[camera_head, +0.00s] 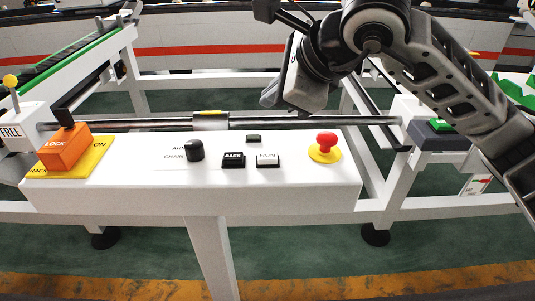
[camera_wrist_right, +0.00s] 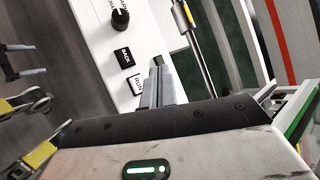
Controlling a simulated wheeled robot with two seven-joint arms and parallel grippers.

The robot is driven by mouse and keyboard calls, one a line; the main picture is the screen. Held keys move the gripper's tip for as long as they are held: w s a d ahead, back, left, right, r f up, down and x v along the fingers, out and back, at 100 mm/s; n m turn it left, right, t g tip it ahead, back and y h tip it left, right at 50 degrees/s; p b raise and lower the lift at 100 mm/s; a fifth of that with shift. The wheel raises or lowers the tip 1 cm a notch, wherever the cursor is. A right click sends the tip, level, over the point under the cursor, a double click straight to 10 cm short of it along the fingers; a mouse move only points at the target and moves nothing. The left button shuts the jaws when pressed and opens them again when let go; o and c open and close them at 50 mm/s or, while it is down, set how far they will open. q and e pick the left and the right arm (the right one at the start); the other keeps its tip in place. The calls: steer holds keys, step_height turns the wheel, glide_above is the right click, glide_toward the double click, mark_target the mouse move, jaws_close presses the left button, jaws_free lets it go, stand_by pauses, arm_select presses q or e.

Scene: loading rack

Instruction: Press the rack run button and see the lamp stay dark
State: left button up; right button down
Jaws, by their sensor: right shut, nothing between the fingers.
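The white control panel (camera_head: 120,190) has a white RUN button (camera_head: 267,160) beside a black BACK button (camera_head: 233,160). A small dark rectangular piece (camera_head: 253,138), which may be the lamp, sits above them and looks unlit. My left gripper is not in view.
A black knob (camera_head: 194,151) stands left of the buttons and a red mushroom button (camera_head: 325,146) on yellow stands right. An orange LOCK block (camera_head: 64,150) is at the panel's left end. A metal rod (camera_head: 340,121) runs behind the panel.

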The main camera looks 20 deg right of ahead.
steer(key=b, duration=0.4)
glide_above(272, 158)
step_height(272, 158, down, 7)
steer(key=shift+f, duration=0.15)
steer(key=shift+f+b, duration=0.55)
steer(key=shift+b, duration=0.1)
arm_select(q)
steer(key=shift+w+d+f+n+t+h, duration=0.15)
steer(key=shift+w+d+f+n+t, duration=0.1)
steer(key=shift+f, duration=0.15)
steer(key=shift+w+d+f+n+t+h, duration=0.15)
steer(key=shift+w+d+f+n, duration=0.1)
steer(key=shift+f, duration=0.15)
arm_select(e)
steer(key=shift+f, duration=0.1)
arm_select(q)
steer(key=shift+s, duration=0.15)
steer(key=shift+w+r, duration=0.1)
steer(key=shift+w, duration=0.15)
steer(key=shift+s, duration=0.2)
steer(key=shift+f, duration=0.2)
